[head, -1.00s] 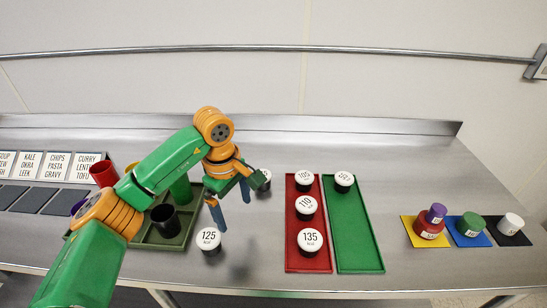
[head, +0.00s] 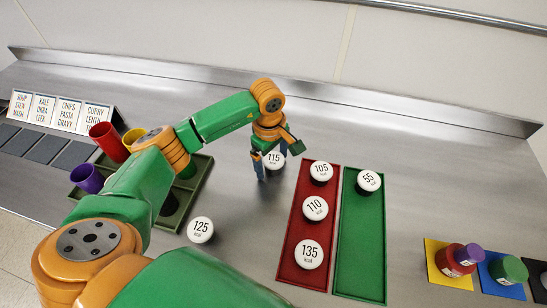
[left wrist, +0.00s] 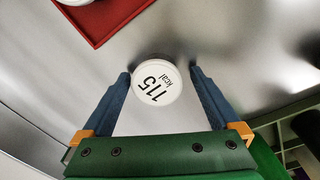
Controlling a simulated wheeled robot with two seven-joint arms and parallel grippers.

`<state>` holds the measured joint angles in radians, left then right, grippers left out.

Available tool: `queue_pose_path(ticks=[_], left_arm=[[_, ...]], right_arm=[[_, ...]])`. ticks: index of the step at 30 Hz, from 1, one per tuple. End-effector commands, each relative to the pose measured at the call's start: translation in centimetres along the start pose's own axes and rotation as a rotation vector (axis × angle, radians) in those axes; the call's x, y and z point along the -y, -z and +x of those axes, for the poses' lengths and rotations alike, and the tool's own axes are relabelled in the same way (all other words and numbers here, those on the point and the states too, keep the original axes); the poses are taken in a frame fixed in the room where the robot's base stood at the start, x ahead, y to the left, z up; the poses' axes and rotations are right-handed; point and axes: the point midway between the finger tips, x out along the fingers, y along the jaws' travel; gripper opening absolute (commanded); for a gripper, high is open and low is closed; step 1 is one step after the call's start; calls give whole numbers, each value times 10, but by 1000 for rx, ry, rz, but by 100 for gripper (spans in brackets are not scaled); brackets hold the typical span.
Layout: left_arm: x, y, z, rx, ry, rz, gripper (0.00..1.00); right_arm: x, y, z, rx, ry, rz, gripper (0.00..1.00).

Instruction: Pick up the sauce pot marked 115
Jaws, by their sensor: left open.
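The sauce pot marked 115 (head: 274,159) has a white lid and stands on the steel counter, left of the red tray. It also shows in the left wrist view (left wrist: 157,84), its lid lying between the tips of the two blue fingers. My left gripper (head: 270,168) is open around or just in front of this pot, with a finger on either side. In the left wrist view the left gripper (left wrist: 158,80) shows a gap beside the lid; whether a finger touches the pot I cannot tell. My right gripper is not in view.
The red tray (head: 291,262) holds pots marked 105 (head: 321,171), 110 (head: 315,208) and 135 (head: 309,254). The green tray (head: 361,250) holds pot 55 (head: 369,181). Pot 125 (head: 200,229) stands alone on the counter. A dark green crate with cups (head: 103,134) is at left.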

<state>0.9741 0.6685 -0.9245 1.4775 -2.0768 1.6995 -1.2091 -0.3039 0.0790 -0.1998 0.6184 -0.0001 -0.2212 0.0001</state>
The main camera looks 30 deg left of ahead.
Motion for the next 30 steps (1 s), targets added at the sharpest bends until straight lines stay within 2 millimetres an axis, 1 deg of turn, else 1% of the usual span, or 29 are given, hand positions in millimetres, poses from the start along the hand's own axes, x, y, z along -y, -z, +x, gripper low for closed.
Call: queue_pose_path(ticks=[5, 6, 8, 9, 11, 12, 15, 22, 25, 28, 29, 30], left_arm=[[0, 0, 2, 0, -1, 1, 96], [0, 0, 2, 0, -1, 1, 91], [0, 0, 2, 0, -1, 1, 74], [0, 0, 2, 0, -1, 0, 64], [0, 0, 2, 0, -1, 0, 47], [0, 0, 2, 0, -1, 0, 37], [0, 0, 2, 0, -1, 0, 12], [-1, 0, 1, 0, -2, 0, 12], [-1, 0, -4, 0, -4, 1, 12], [-3, 0, -17, -1, -7, 0, 12], [-3, 0, -24, -2, -9, 1, 12], [2, -5, -36, 0, -8, 5, 12]], right_arm=[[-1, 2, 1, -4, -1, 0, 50], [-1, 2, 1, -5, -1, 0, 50], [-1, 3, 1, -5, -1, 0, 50], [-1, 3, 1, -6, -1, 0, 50], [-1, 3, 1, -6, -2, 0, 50], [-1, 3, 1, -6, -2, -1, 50], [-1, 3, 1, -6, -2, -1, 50], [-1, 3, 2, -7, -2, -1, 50], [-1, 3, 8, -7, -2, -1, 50], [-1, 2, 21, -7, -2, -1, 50], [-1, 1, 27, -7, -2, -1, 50], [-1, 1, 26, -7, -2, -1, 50]])
